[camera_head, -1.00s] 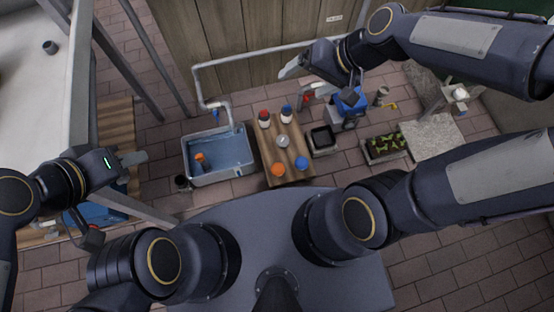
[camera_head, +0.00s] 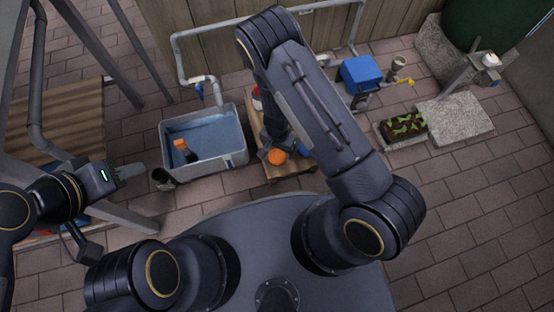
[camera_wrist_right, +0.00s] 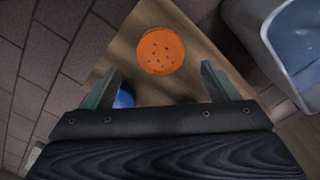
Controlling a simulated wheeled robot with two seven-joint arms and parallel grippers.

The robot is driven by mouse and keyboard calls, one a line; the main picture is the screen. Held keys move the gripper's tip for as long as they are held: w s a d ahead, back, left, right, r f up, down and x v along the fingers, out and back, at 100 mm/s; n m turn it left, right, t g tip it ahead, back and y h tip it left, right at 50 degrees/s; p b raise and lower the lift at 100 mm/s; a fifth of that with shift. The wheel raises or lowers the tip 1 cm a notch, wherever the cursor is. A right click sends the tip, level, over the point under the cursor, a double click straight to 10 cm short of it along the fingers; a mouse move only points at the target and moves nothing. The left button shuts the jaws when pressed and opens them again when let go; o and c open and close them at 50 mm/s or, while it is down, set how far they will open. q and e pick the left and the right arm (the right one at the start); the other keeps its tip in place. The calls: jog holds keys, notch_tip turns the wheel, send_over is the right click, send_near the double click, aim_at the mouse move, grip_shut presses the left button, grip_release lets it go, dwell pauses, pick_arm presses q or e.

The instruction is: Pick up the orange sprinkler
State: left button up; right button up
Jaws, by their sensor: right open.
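The orange sprinkler (camera_head: 277,156), a round head with small holes, is on a wooden stand (camera_head: 266,172). It also shows in the right wrist view (camera_wrist_right: 160,51), just beyond my open right fingers. My right gripper (camera_wrist_right: 160,85) is open and empty, above the stand and not touching the sprinkler. In the head view the arm and wrist largely hide this gripper. A blue round sprinkler (camera_wrist_right: 123,98) lies beside the orange one, partly hidden by a finger. My left gripper (camera_head: 130,171) is at the left, away from the stand; its jaw opening is unclear.
A water basin (camera_head: 207,150) holding an orange-topped bottle (camera_head: 184,150) stands left of the stand. A blue box (camera_head: 361,73), a planter tray (camera_head: 404,130) and a stone slab (camera_head: 455,118) are to the right. Brick floor at the lower right is clear.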

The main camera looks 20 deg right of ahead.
aim_at(277, 154)
notch_tip(277, 154, down, 7)
jog(key=b, duration=0.4)
jog(key=shift+a+f, duration=0.1)
jog(key=c, duration=1.1)
